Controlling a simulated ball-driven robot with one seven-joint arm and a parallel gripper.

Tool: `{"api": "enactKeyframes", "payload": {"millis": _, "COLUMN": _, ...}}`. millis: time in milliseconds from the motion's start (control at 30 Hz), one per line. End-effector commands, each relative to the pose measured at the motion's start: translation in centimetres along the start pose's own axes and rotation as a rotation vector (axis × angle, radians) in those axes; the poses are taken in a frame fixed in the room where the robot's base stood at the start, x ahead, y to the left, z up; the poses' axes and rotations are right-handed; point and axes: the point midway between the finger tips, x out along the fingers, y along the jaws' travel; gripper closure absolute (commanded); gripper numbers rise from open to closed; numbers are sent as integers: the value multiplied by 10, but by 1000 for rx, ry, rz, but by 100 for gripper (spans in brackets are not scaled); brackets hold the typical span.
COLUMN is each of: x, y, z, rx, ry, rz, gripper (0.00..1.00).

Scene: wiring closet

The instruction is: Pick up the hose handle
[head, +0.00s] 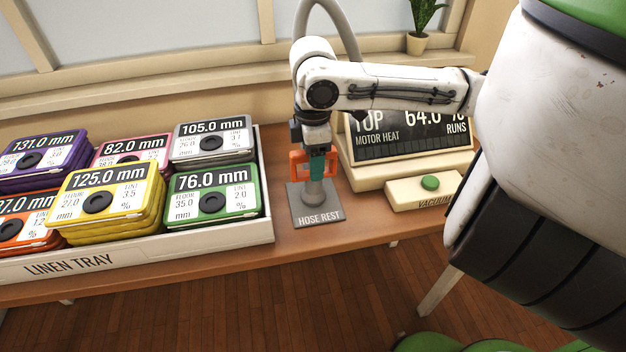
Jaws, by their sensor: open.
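The hose handle (317,168), a teal grip, stands upright above the grey hose rest (327,214) on the wooden bench. My gripper (314,172) points down over it. Its orange fingers appear spread on the left and right of the teal grip. I cannot tell whether either finger touches it. The top of the handle is hidden by my gripper and wrist. A grey hose (345,28) arches up behind my arm.
The white linen tray (150,245) with stacked coloured cartridges (108,195) stands close on the left. A display (412,137) and a cream box with a green button (430,183) are on the right. A potted plant (417,42) sits on the sill. Some bare bench lies before the rest.

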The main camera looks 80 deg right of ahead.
Motion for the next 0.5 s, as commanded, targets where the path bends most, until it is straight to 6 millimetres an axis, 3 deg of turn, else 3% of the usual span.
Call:
{"api": "enactKeyframes", "payload": {"millis": 167, "x": 0, "y": 0, "z": 0, "rx": 0, "ry": 0, "rz": 0, "gripper": 43}}
{"api": "enactKeyframes", "payload": {"millis": 500, "x": 0, "y": 0, "z": 0, "rx": 0, "ry": 0, "rz": 1, "gripper": 75}}
